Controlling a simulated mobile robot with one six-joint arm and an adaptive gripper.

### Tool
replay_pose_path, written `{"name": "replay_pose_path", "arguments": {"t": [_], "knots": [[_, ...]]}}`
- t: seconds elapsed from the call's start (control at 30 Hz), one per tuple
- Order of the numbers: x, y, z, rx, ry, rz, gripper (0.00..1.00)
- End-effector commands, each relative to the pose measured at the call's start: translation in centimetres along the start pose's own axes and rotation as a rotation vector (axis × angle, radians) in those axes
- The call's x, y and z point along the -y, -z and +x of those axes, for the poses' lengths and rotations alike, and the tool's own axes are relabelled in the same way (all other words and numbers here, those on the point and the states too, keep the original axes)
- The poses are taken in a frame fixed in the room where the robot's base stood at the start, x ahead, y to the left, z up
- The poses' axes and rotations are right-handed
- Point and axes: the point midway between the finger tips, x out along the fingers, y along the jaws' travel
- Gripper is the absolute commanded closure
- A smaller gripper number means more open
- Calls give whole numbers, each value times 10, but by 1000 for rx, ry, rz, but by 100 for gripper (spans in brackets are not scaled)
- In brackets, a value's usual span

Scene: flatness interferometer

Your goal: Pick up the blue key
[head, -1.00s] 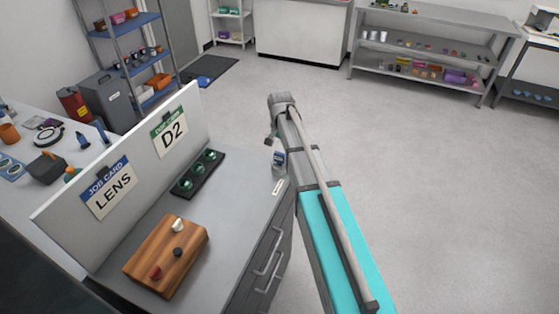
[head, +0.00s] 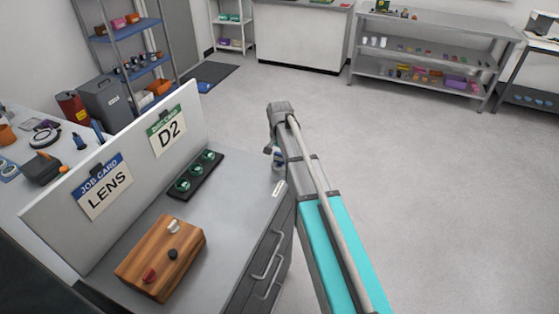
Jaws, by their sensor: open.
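I cannot make out a blue key for certain in the head view. A wooden block (head: 150,270) on the grey bench holds a white piece (head: 173,226), a black piece (head: 172,254) and a red piece (head: 149,275). None of these is blue. My arm reaches forward over the bench's right edge. Only a small dark part of my gripper (head: 268,150) shows past the arm's far end, well away from the block. It is open, with nothing seen in it; most of it is hidden.
A black tray (head: 184,198) with green round pieces lies behind the block. A white panel (head: 60,212) with LENS and D2 cards stands along the bench's left. A small bottle (head: 278,163) with some blue stands close by my arm. Open floor lies to the right.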

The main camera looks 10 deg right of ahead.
Motion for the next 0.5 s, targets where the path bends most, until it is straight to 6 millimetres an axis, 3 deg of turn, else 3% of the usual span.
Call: {"name": "replay_pose_path", "arguments": {"t": [0.3, 0.5], "knots": [[0, 0, 0, 0, 0, 0, 2], [0, 0, 0, 0, 0, 1, 39]]}}
